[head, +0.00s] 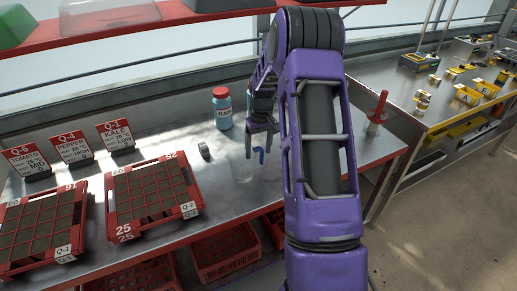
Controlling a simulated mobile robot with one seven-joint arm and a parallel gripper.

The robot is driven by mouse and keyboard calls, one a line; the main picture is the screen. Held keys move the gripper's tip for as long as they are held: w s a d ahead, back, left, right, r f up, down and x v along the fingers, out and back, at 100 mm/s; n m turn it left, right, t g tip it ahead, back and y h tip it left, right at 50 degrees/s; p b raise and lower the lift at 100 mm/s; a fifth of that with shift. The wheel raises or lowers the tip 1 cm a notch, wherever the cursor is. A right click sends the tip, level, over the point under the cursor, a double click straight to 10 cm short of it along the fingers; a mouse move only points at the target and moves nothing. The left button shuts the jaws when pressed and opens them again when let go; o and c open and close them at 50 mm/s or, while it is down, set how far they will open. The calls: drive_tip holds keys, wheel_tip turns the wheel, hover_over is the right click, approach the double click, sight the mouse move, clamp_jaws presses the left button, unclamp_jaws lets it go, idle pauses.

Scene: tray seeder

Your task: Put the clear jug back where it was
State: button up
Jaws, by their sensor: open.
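The clear jug (240,168) stands on the grey metal bench (165,142), left of my arm; it is faint and see-through, so its outline is hard to make out. A small blue curved part (260,154) shows at its right side and looks like its handle. My gripper (262,129) is open and empty, fingers pointing down, just above the jug and its blue part. I cannot tell whether a finger touches it. My arm hides the bench to the right of the jug.
A blue jar with a red lid (222,112) stands behind the jug. A small dark ring (205,152) lies to its left. Red seed trays (112,218) fill the front left, with label signs (115,134) behind. A red shelf (100,42) overhangs the back. A red-handled tool (378,108) stands right.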

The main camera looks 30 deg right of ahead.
wheel_tip(320, 180, up, 12)
drive_tip(key=p, duration=0.1)
drive_tip(key=shift+d+r, duration=0.2)
drive_tip(key=shift+d, duration=0.15)
idle(0.4)
